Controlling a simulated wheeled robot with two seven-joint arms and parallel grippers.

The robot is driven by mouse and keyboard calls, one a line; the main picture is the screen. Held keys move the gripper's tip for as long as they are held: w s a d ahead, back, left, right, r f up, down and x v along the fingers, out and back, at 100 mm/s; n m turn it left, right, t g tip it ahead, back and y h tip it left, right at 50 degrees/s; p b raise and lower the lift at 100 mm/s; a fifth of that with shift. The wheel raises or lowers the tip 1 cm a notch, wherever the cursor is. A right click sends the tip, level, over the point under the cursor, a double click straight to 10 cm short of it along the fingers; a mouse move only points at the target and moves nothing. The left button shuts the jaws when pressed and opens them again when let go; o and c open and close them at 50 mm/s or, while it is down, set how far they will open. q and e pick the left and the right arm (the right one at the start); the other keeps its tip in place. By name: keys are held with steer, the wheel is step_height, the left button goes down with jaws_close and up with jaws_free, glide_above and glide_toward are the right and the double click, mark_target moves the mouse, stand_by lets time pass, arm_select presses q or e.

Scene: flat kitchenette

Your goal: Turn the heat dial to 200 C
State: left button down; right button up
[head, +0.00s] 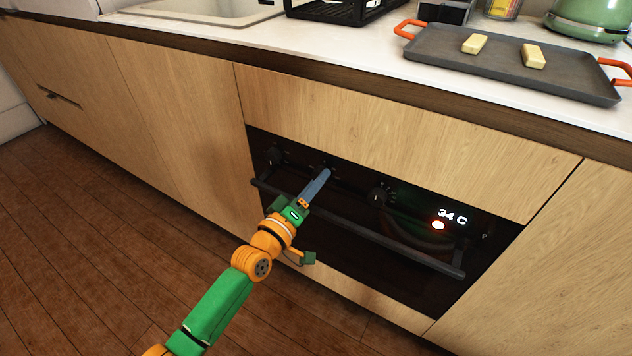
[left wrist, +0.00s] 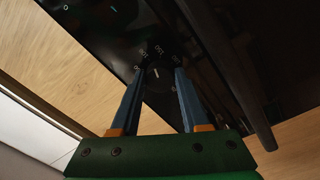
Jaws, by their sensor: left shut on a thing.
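The black oven front (head: 345,238) has a lit display (head: 452,216) reading 34 C, with a glowing red-white light just below it. My left gripper (head: 326,172) reaches the control panel between two other dark knobs. In the left wrist view its two blue fingers (left wrist: 160,71) stand on either side of a round dark dial (left wrist: 157,78) and are shut on it. The dial has a pale pointer line, and small white figures ring its far side. The exact setting is too small to read. In the head view my gripper hides this dial. My right gripper is not in view.
The oven's bar handle (head: 360,232) runs below the knobs, close to my left gripper. One knob (head: 273,156) is to the left and another (head: 380,195) to the right. Above, a grey tray (head: 500,72) with two pale yellow blocks lies on the white counter.

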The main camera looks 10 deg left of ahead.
arm_select(q)
steer(key=shift+w+a+r+m+g+p, duration=0.15)
steer(key=shift+m+p, duration=0.7)
steer(key=shift+m, duration=2.9)
steer(key=shift+s+f+m+g+p, duration=0.15)
steer(key=shift+m+p, duration=0.75)
steer(key=shift+m, duration=2.8)
steer(key=shift+w+a+r+m+g+p, duration=0.15)
steer(key=shift+m+p, duration=0.7)
steer(key=shift+m, duration=2.9)
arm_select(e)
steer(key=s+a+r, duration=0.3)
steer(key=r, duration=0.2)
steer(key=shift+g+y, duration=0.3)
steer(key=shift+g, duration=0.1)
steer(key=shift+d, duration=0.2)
arm_select(q)
steer(key=shift+m, duration=0.3)
steer(key=shift+c, duration=2.2)
jaws_free()
steer(key=shift+d, duration=0.1)
steer(key=shift+o, duration=0.3)
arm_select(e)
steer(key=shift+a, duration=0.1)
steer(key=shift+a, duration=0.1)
